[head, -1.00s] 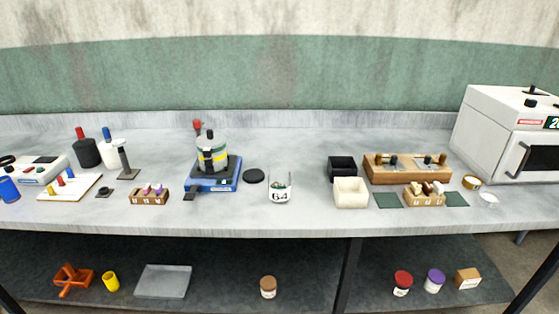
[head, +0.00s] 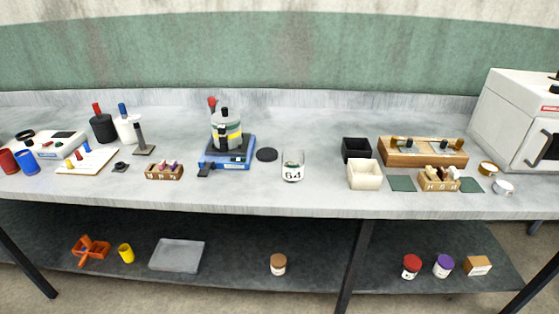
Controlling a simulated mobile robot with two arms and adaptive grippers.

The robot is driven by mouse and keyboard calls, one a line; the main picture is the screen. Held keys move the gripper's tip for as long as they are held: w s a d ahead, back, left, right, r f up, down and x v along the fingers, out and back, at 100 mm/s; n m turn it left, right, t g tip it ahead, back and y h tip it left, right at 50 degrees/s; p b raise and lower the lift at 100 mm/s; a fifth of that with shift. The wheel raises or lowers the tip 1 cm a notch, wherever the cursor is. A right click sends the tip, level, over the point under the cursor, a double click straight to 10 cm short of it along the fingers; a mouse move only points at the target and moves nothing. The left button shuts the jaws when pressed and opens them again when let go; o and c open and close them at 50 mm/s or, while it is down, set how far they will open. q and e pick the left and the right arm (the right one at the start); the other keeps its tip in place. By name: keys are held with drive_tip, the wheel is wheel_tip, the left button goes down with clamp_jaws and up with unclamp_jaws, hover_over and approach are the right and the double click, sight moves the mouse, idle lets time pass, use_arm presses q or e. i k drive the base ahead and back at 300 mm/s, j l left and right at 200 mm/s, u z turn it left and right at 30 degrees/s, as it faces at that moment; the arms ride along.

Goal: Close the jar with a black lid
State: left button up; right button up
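A clear glass jar (head: 292,167) with a white label marked 64 stands upright on the grey bench top, near its front edge. Its top looks open. A flat black round lid (head: 267,154) lies on the bench just left of and slightly behind the jar, apart from it. Neither of my grippers shows in the head view.
A blue device with a grey pot (head: 227,136) stands left of the lid. A black bin (head: 356,150) and a white bin (head: 363,174) stand to the right. The bench in front of the lid is clear. A shelf below holds small jars and a grey tray (head: 177,255).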

sight(293, 165)
drive_tip(key=i+l, duration=0.2)
drive_tip(key=i, duration=0.35)
drive_tip(key=i+l, duration=0.25)
drive_tip(key=i, duration=0.25)
drive_tip(key=j+u, duration=0.05)
